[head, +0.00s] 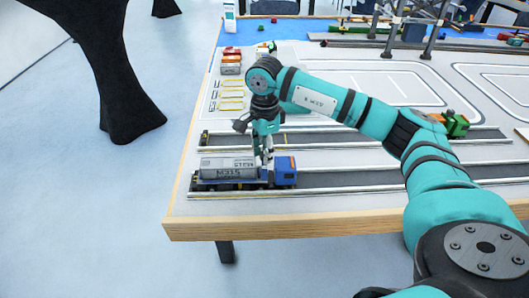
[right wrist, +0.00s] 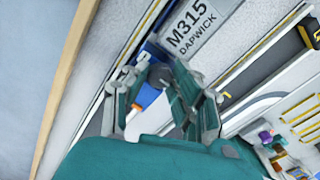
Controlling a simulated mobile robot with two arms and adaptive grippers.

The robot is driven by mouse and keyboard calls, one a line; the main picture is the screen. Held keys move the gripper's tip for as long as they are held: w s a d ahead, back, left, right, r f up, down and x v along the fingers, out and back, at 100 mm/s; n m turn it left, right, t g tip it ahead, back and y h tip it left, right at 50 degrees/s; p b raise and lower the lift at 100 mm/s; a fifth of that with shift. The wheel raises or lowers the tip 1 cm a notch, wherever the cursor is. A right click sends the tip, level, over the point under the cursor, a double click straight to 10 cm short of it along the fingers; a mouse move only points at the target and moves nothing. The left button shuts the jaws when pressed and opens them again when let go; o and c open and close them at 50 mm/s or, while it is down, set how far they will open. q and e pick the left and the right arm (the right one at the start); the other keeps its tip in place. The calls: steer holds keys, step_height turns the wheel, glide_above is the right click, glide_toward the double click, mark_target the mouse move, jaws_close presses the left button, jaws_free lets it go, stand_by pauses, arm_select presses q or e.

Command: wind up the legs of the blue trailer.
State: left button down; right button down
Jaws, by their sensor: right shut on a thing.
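The blue trailer (head: 208,184) stands on the near dark lane of the table, bearing a grey tank (head: 230,165) marked M315. A blue truck cab (head: 283,172) with an orange part is at its right end. The tank (right wrist: 192,22) and the blue and orange cab (right wrist: 146,95) also show in the right wrist view. My right gripper (head: 264,160) points down between tank and cab, shut on a small part there. The fingers (right wrist: 160,80) hide that part, and the trailer's legs cannot be made out. My left gripper is out of view.
A second dark lane (head: 340,137) runs behind, with a green and orange vehicle (head: 453,124) at its right. Small trucks (head: 231,62) stand at the back left. A grey gantry crane (head: 410,28) stands at the back. The table's wooden edge (head: 300,228) is close in front.

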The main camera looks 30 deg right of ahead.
stand_by(0.4)
steer(key=c, duration=1.1)
jaws_free()
steer(key=shift+r, duration=0.1)
step_height(320, 180, up, 12)
steer(key=shift+f, duration=0.1)
